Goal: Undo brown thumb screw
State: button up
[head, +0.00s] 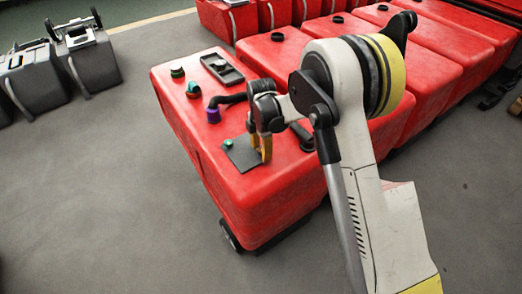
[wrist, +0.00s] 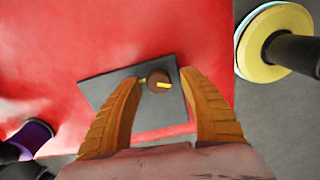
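The brown thumb screw (wrist: 156,78) shows in the wrist view as a small round brown head with a yellow bar on it. It sits near the upper edge of a dark grey plate (wrist: 172,115) on the red tank. My gripper (wrist: 160,77) is open, with one orange finger on each side of the screw; I cannot tell whether either finger touches it. In the head view my gripper (head: 261,156) points down over the dark plate (head: 241,159) on the front red tank (head: 225,190). The screw cannot be made out there.
A green knob (head: 228,143) sits at the plate's left. A purple-collared black hose (head: 213,114), a black tray (head: 222,69) and several caps are on the tank top. More red tanks (head: 335,45) stand behind. Grey floor is open at left; dark grey machines (head: 85,55) stand at far left.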

aim_at(261, 150)
notch_tip(261, 150, up, 12)
dwell(0.6)
